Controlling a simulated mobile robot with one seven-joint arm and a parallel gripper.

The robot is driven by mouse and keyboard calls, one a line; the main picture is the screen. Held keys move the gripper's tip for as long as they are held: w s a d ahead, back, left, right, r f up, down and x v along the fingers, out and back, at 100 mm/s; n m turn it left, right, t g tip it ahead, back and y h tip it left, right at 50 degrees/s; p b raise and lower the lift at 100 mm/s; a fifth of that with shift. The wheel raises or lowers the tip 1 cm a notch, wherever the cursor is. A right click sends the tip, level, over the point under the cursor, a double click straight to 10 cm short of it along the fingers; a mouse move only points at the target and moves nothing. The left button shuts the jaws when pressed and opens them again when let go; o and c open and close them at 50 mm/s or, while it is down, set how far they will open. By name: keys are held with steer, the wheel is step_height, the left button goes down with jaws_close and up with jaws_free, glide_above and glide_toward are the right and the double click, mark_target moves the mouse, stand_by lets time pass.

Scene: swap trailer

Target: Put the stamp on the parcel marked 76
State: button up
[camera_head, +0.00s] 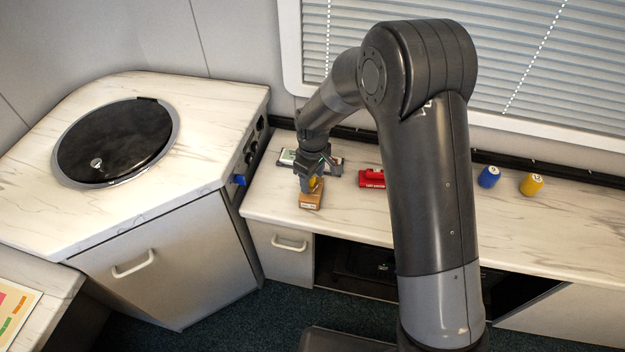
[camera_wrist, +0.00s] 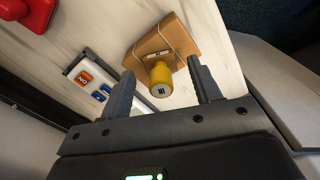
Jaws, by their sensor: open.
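A yellow cylinder-shaped stamp (camera_wrist: 161,76), with a dark mark on its pale end, is between my gripper's fingers in the wrist view. My gripper (camera_head: 317,177) is open around it, with a gap visible at each finger. The stamp appears to stand on a brown parcel (camera_wrist: 174,42); their exact contact is hard to see. The parcel, tied with pale string, also shows on the worktop in the head view (camera_head: 311,200). Its label is too small to read, so I cannot tell whether it says 76.
A red object (camera_head: 372,178) is right of my gripper. A blue cylinder (camera_head: 488,177) and a yellow one (camera_head: 531,185) stand farther right on the marble-look worktop (camera_head: 580,208). A cabinet (camera_head: 165,260) stands left.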

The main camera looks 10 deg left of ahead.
step_height(320, 180, up, 11)
stand_by(0.3)
steer(key=s+d+r+m+t, duration=0.1)
steer(key=s+d+r+m, duration=0.2)
steer(key=d+r, duration=0.5)
steer(key=s+d+r+m+t, duration=0.2)
steer(key=s+d+r+m, duration=0.15)
steer(key=d+r, duration=0.45)
steer(key=s+d+r+m+t, duration=0.2)
steer(key=s+d+m, duration=0.5)
steer(key=s+d, duration=0.6)
steer(key=s+r, duration=0.1)
steer(key=s, duration=0.2)
steer(key=shift+s+r+t, duration=0.15)
steer(key=shift+s+t, duration=0.05)
steer(key=shift+t, duration=0.1)
steer(key=shift+d, duration=0.1)
